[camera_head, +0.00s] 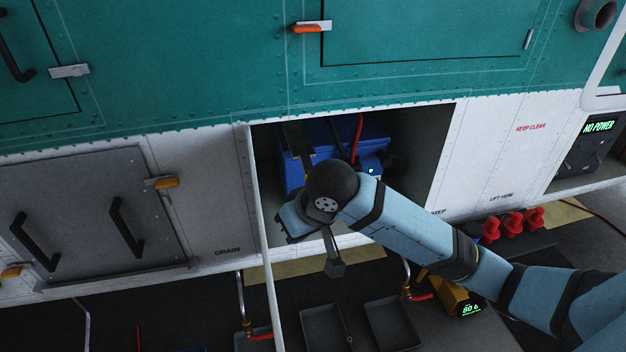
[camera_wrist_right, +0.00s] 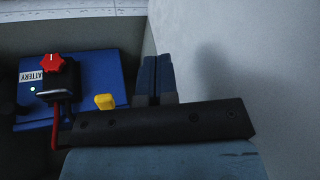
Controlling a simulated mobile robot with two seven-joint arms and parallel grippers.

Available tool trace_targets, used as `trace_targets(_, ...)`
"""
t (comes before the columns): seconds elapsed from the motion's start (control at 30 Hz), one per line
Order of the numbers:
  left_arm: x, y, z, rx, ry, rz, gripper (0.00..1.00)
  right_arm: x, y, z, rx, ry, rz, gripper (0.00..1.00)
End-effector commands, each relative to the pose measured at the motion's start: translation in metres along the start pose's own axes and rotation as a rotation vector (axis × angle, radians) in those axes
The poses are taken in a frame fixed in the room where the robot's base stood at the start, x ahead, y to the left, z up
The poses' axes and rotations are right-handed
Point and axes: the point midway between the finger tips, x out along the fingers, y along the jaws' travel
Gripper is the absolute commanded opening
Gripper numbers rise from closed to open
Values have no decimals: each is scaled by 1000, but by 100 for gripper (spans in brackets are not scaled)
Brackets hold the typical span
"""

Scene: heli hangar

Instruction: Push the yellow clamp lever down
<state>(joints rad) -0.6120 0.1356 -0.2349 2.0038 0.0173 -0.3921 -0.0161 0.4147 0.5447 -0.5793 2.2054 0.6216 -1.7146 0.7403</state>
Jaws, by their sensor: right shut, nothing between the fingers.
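In the right wrist view, the yellow clamp lever (camera_wrist_right: 105,101) is a small yellow tab at the near edge of a blue battery (camera_wrist_right: 92,75). It sticks up, and its lower part is hidden behind the dark bar of my gripper. My right gripper (camera_wrist_right: 157,62) is shut and empty, with its fingers to the right of the lever and apart from it in the picture. In the head view, the battery (camera_head: 292,172) sits in an open bay, partly behind my right wrist. I cannot make out the lever there. My left gripper is in neither view.
The bay's pale side wall (camera_wrist_right: 245,60) stands close to the right of the fingers in the wrist view. A red knob (camera_wrist_right: 53,62) with a red cable sits on the battery. A grey door (camera_head: 90,215) lies left of the bay; dark trays (camera_head: 325,325) lie below.

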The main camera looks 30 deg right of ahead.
Motion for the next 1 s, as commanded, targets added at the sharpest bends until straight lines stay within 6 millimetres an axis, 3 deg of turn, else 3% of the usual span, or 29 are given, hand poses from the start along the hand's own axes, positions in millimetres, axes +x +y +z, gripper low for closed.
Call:
trace_targets(0.5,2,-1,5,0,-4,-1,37,-74,47,-81,183,-25,197,0)
trace_targets(0.73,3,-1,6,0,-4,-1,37,-107,68,-102,280,-25,269,0)
trace_targets(1.0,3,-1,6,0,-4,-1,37,-121,76,-110,326,-25,298,0)
